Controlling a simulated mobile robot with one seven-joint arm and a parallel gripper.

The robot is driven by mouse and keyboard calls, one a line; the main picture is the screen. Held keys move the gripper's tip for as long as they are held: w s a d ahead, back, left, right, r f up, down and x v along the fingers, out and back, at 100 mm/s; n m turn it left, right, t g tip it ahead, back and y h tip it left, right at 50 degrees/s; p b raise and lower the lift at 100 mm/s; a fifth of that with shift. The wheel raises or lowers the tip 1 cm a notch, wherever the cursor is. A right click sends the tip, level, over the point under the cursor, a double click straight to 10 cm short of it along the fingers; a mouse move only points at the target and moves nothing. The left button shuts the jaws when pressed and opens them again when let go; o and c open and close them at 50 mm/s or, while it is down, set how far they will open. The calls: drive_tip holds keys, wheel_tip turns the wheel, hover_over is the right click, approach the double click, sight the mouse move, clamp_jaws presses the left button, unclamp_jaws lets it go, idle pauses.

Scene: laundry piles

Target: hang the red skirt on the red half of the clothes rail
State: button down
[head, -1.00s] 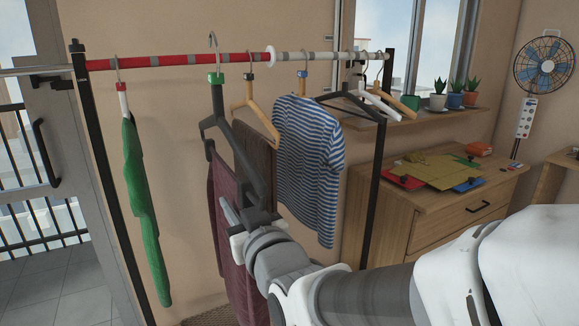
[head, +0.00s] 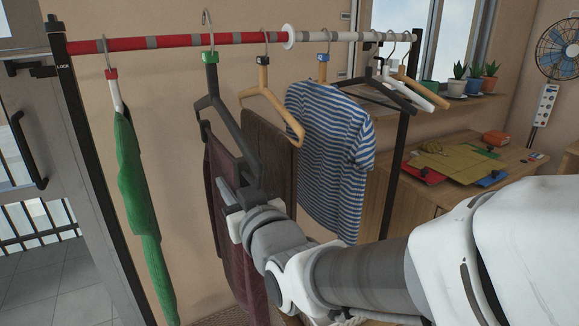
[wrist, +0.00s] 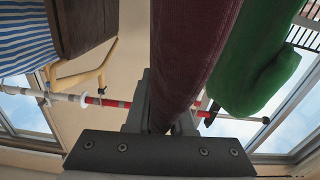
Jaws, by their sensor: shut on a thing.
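The maroon-red skirt (head: 226,195) hangs from a dark grey hanger (head: 213,98) with a green collar. The skirt also fills the middle of the wrist view (wrist: 192,50), close above the jaws. The white half of the rail (head: 345,36) is to the right.
A green garment (head: 138,190) hangs at the left on the red half. A brown garment (head: 270,145) on a wooden hanger is just right of the skirt. A striped shirt (head: 330,140) and several empty hangers (head: 410,90) hang on the white half.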

drive_tip(key=p, duration=0.2)
approach(208, 150)
drive_tip(key=shift+w+a+f, duration=0.2)
drive_tip(key=shift+w+a, duration=0.05)
drive_tip(key=shift+w, duration=0.3)
drive_tip(key=shift+w+a+f, duration=0.15)
drive_tip(key=shift+w+a, duration=0.15)
drive_tip(key=shift+w, duration=0.25)
drive_tip(key=shift+w+a+f, duration=0.2)
drive_tip(key=shift+w+a, duration=0.05)
drive_tip(key=shift+w, duration=0.35)
drive_tip(key=shift+p+x, duration=2.1)
drive_tip(key=shift+x, duration=2.1)
drive_tip(key=shift+w+f+b, duration=0.2)
drive_tip(key=shift+f+b, duration=0.2)
drive_tip(key=shift+f, duration=0.05)
drive_tip(key=shift+f+b, duration=0.8)
drive_tip(key=shift+b, duration=0.2)
drive_tip(key=c, duration=0.7)
unclamp_jaws()
drive_tip(key=shift+s+f, duration=0.1)
drive_tip(key=shift+f, duration=0.05)
